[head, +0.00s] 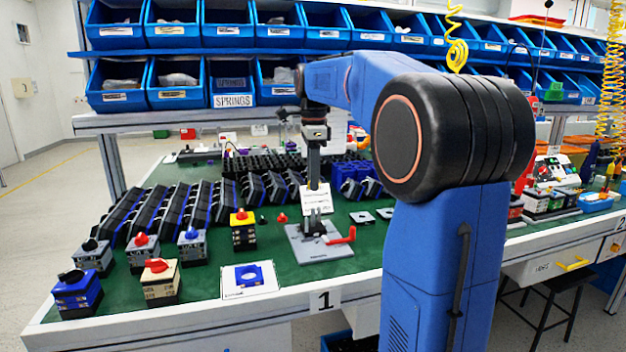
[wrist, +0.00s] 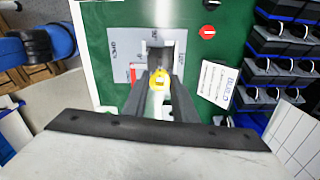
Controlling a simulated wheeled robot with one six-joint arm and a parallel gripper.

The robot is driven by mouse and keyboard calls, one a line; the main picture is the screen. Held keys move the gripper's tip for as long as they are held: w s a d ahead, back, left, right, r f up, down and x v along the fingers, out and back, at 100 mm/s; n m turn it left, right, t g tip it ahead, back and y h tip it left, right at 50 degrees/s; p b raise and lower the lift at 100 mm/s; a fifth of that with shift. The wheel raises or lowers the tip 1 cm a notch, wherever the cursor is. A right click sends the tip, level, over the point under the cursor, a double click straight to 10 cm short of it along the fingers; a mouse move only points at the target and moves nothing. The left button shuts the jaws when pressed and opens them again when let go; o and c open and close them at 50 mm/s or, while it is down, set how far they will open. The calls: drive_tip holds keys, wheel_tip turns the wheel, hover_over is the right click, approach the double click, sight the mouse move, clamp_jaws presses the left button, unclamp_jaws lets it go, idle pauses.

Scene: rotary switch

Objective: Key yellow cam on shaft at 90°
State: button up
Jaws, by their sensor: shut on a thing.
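The yellow cam (wrist: 159,79) shows between the fingertips of my gripper (wrist: 160,90) in the wrist view, and the gripper is shut on it. A pale shaft-like piece runs below the cam between the fingers. The grey base plate (wrist: 124,50) with printed marks lies beneath, with a metal block at its middle. In the head view my gripper (head: 314,180) points straight down over the grey plate (head: 308,250). The cam is not visible there. I cannot tell whether it sits on the shaft or at what angle.
A red lever (head: 343,237) sticks out at the plate's right side. Switch blocks, one with a yellow top (head: 243,230), stand to the left. A card with a blue part (head: 250,278) lies at the front.

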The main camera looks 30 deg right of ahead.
drive_tip(key=shift+a, duration=0.1)
idle(0.3)
drive_tip(key=shift+f, duration=2.4)
drive_tip(key=shift+f, duration=1.05)
drive_tip(key=o, duration=1.1)
drive_tip(key=shift+w, duration=0.1)
